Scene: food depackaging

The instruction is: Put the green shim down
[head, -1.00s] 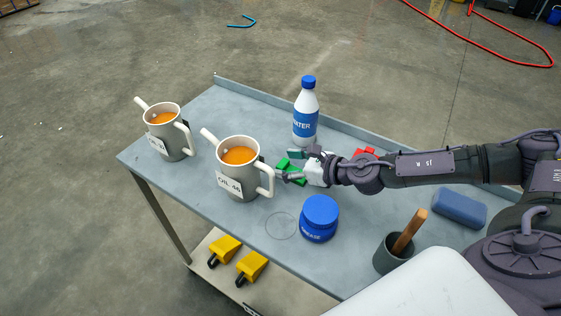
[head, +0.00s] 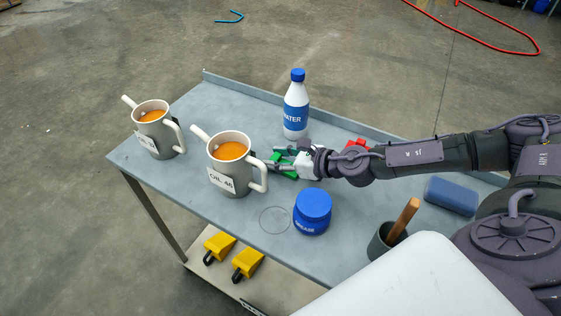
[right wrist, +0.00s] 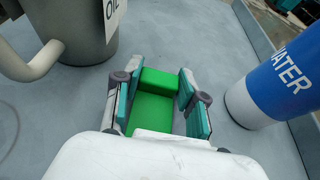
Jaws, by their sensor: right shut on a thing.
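The green shim (head: 286,168) is a bright green stepped block, partly covered by my gripper in the head view. In the right wrist view the green shim (right wrist: 153,108) lies between the two teal-padded fingers. My right gripper (head: 277,160), also in the right wrist view (right wrist: 160,95), is shut on the shim, low over the grey table. I cannot tell whether the shim touches the tabletop. My left gripper is in neither view.
The OIL 46 jug (head: 222,181) stands just left of the gripper, and another jug (head: 163,138) beyond it. The WATER bottle (head: 295,112) stands behind, the blue GREASE jar (head: 312,215) in front. A red object (head: 357,144) sits behind my arm. Bare table (head: 215,110) lies at the back left.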

